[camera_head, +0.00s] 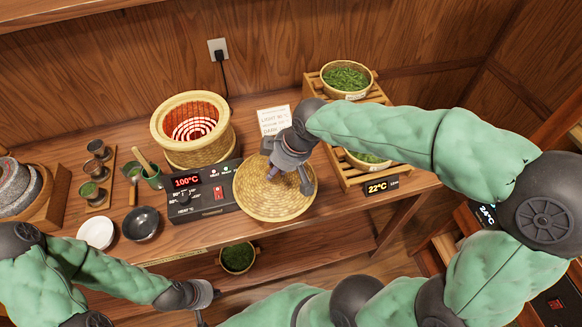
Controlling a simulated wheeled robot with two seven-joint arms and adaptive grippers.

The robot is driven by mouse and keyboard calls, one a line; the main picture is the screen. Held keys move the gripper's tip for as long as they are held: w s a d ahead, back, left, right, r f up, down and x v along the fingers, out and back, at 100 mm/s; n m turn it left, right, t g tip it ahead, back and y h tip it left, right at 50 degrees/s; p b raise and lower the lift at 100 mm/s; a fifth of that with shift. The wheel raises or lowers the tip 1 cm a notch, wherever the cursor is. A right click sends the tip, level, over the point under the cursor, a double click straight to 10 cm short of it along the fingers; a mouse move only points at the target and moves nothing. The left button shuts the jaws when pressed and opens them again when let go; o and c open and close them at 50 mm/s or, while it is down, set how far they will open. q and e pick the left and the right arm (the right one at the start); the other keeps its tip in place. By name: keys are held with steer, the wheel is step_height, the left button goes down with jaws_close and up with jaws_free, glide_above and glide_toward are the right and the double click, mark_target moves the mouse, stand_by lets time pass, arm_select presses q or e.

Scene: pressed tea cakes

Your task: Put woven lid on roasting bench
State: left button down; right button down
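The woven lid (262,207), a round shallow straw disc, is at the front of the wooden roasting bench (335,212), right of the black control box. Its left rim overlaps the box's right edge in the picture. My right gripper (287,166) is over the lid, one finger reaching down near its right half. The wrist hides part of the gripper, so I cannot tell whether it grips the lid or whether the lid rests on the bench. My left gripper (207,304) is low in front of the bench, away from the lid, with its fingers apart and empty.
A woven basket (172,150) with a glowing red coil stands behind the control box (203,190), reading 100°C. A slatted rack (345,172) with tea baskets stands right. Bowls (96,233) and small cups fill the left. A tea basket (237,258) sits on the lower shelf.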

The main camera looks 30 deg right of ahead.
steer(key=w+d+f, duration=0.1)
steer(key=w+d+f+b, duration=0.1)
steer(key=d, duration=0.1)
steer(key=w+d+f, duration=0.1)
steer(key=d, duration=0.1)
steer(key=shift+w+b, duration=0.2)
steer(key=shift+b, duration=0.1)
steer(key=d+f, duration=0.1)
steer(key=w+d+f+b, duration=0.1)
steer(key=f, duration=0.1)
steer(key=w+d+f+b, duration=0.1)
steer(key=f, duration=0.1)
steer(key=shift+w+d, duration=0.2)
steer(key=shift+w+d+f, duration=0.1)
steer(key=shift+d+f, duration=0.05)
steer(key=shift+f, duration=0.1)
steer(key=shift+d+f+b, duration=0.1)
steer(key=shift+f+b, duration=0.45)
steer(key=shift+f, duration=1)
steer(key=shift+f, duration=0.1)
steer(key=c, duration=0.9)
jaws_free()
